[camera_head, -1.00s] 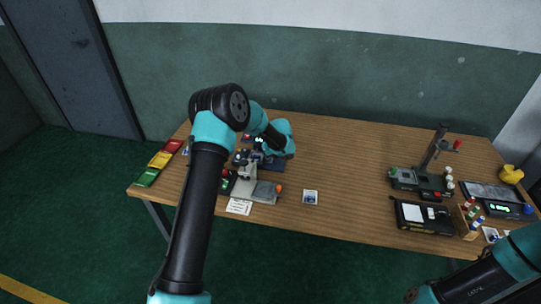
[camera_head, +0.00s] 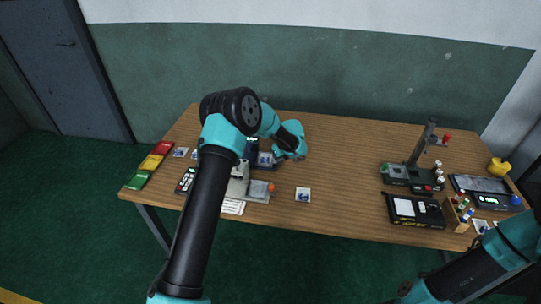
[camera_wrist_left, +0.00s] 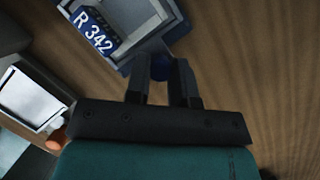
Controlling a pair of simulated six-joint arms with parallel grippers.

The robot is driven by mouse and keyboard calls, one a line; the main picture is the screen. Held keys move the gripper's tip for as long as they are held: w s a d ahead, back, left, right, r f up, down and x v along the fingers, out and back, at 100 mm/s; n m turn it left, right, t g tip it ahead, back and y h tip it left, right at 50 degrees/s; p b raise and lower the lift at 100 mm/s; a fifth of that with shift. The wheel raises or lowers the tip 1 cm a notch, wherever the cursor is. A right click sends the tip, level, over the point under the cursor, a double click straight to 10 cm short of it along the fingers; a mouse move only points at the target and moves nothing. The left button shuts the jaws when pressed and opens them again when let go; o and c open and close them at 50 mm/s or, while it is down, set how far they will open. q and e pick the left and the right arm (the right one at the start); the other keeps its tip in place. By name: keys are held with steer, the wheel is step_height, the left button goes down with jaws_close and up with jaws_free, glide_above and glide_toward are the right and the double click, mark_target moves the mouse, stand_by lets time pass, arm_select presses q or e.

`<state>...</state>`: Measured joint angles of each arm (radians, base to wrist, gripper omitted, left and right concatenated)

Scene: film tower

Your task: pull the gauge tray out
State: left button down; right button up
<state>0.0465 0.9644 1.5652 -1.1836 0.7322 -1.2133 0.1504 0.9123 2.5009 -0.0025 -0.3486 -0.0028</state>
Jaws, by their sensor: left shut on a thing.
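In the left wrist view my left gripper (camera_wrist_left: 163,72) is shut on a dark blue knob (camera_wrist_left: 161,64) at the edge of a grey tray-like unit (camera_wrist_left: 121,55). The unit has a blue label (camera_wrist_left: 95,32) reading "R 342". I take this unit to be the gauge tray. In the head view my left arm reaches over the table's left half, and its wrist is beside a dark device with a grey-blue part (camera_head: 265,159). The fingers cannot be made out there. My right arm shows at the lower right, with its gripper out of view.
A grey unit with an orange knob (camera_head: 271,187) stands in front, with a white card (camera_head: 232,207) near it. A small picture card (camera_head: 303,194) lies to the right. Several devices, including a stand (camera_head: 420,150), occupy the right end. The table's middle is clear.

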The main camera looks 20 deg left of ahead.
arm_select(q)
steer(key=shift+d, duration=0.15)
steer(key=c, duration=1)
jaws_free()
steer(key=shift+w+d, duration=0.1)
steer(key=shift+r, duration=0.1)
steer(key=v, duration=1.7)
steer(key=shift+r, duration=0.2)
